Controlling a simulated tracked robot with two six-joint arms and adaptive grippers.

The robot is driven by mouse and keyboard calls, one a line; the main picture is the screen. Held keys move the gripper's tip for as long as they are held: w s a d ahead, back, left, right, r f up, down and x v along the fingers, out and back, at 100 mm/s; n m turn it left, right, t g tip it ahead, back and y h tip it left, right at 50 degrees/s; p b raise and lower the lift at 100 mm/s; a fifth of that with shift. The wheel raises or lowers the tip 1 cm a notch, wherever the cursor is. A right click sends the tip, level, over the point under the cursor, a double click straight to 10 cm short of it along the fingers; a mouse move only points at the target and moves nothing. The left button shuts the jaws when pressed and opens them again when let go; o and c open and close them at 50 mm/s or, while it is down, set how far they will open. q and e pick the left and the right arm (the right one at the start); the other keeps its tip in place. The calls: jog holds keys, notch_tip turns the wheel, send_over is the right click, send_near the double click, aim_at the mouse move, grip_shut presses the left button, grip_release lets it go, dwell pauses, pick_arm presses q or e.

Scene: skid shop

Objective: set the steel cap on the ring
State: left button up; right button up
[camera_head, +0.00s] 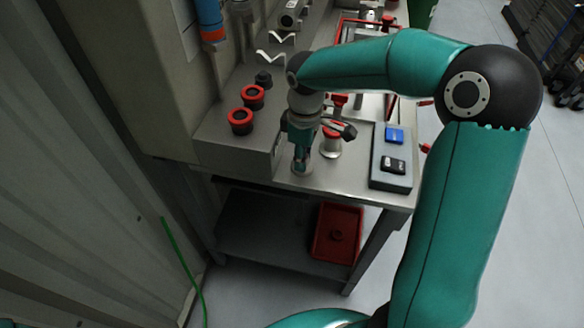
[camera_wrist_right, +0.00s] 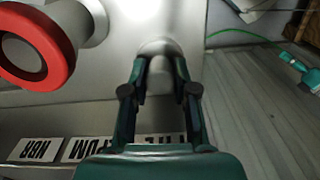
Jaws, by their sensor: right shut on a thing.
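My right gripper (camera_head: 302,160) points down over the steel bench top. In the right wrist view its two fingers (camera_wrist_right: 160,80) are shut on the steel cap (camera_wrist_right: 158,47), a pale rounded piece between the tips. In the head view the steel cap (camera_head: 303,171) shows only as a small bright piece under the fingers; whether it touches the bench I cannot tell. The red ring (camera_head: 331,131) lies on top of a steel post just right of the gripper. In the right wrist view the ring (camera_wrist_right: 68,52) is at upper left, apart from the cap. My left gripper is out of view.
Two red-rimmed black pieces (camera_head: 252,96) (camera_head: 240,120) sit on the raised ledge at left. A grey box (camera_head: 391,178) with blue and black items stands at the bench's right. A red bin (camera_head: 337,232) is on the lower shelf. Lettered labels (camera_wrist_right: 40,150) line the ledge.

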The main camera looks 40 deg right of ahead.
jog(key=shift+r+p, duration=3)
jog(key=shift+r, duration=0.75)
jog(key=shift+f, duration=0.15)
notch_tip(320, 180, down, 7)
jog(key=b, duration=0.6)
jog(key=shift+f, duration=0.15)
